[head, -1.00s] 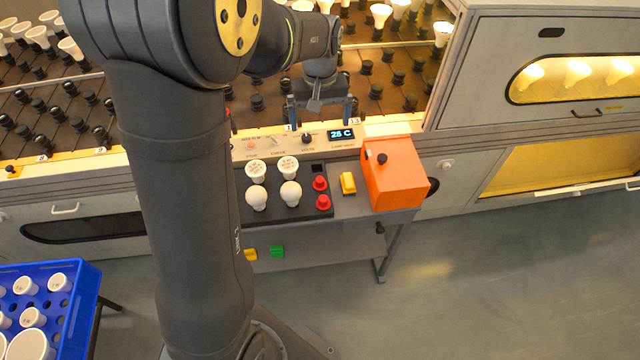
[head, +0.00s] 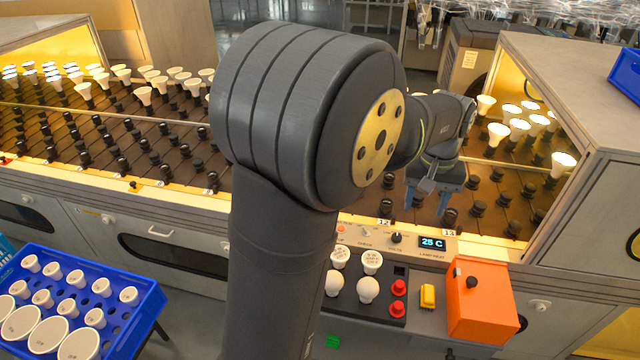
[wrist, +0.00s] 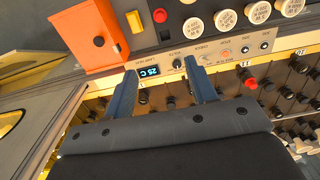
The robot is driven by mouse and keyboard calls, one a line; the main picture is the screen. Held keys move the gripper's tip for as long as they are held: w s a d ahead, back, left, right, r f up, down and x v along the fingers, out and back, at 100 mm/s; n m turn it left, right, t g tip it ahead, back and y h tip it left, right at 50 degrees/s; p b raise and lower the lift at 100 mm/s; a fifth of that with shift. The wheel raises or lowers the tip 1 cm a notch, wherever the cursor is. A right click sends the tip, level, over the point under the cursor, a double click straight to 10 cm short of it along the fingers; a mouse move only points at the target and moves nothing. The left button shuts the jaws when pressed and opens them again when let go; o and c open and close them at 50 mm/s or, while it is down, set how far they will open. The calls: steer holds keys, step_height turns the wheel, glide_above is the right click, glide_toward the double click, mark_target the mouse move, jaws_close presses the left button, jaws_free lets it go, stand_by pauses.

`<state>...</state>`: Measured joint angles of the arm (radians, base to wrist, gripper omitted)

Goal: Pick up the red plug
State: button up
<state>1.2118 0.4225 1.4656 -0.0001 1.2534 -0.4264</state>
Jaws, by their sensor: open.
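Two red plugs stand in the right column of a dark tray (head: 372,310), an upper one (head: 398,287) and a lower one (head: 396,308), below an empty black square slot. The wrist view shows one tray plug (wrist: 159,15) near its top edge. Another red piece (wrist: 251,83) shows among the dark sockets at the right of the wrist view; in the head view my arm seems to hide it. My gripper (head: 427,205) is open and empty, its blue fingers pointing down over the front of the socket rack, behind the control panel. Its fingers (wrist: 161,66) show nothing held.
The panel display (head: 432,243) reads 25 C. An orange box (head: 480,300) and a yellow block (head: 428,296) stand right of the tray. Two white bulbs and two white round pieces occupy the tray's left. A grey cabinet (head: 590,130) rises at right; a blue crate (head: 150,305) is left.

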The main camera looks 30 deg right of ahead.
steer(key=m+h, duration=0.2)
steer(key=m, duration=0.2)
glide_above(399, 285)
steer(key=s+a, duration=0.1)
steer(key=a, duration=0.2)
step_height(399, 285, down, 10)
steer(key=a+f+m+t+h, duration=0.1)
steer(key=a+f+m+h, duration=0.1)
steer(key=a+f, duration=0.25)
steer(key=x, duration=1.2)
steer(key=shift+s+d, duration=0.25)
steer(key=shift+d, duration=0.05)
steer(key=shift+d+x, duration=0.15)
steer(key=shift+x, duration=1.35)
steer(key=shift+d+x, duration=0.2)
steer(key=shift+x, duration=1.25)
steer(key=shift+r, duration=0.15)
steer(key=c, duration=0.7)
